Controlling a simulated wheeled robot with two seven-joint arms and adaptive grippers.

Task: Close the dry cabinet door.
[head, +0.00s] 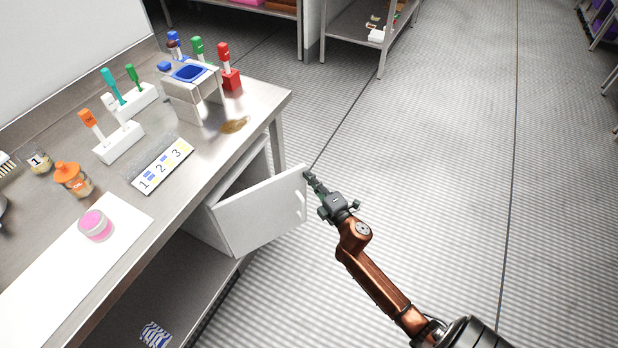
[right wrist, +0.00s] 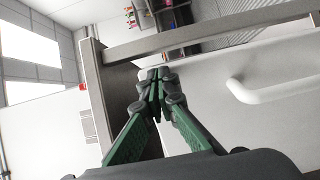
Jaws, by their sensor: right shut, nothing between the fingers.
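The dry cabinet (head: 206,224) is a white box under the steel table. Its white door (head: 262,212) stands open, swung out past the table's front edge, with a pale handle (head: 300,205) near its free edge. In the right wrist view the door (right wrist: 290,125) fills the right side, and its handle (right wrist: 270,92) shows clearly. My right gripper (head: 308,176) is shut and empty at the door's free upper corner; its green fingers (right wrist: 155,78) meet at the door's edge. Whether they touch it I cannot tell. My left gripper is out of view.
A lower shelf (head: 190,290) lies beneath. The floor right of the door is clear apart from my arm.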

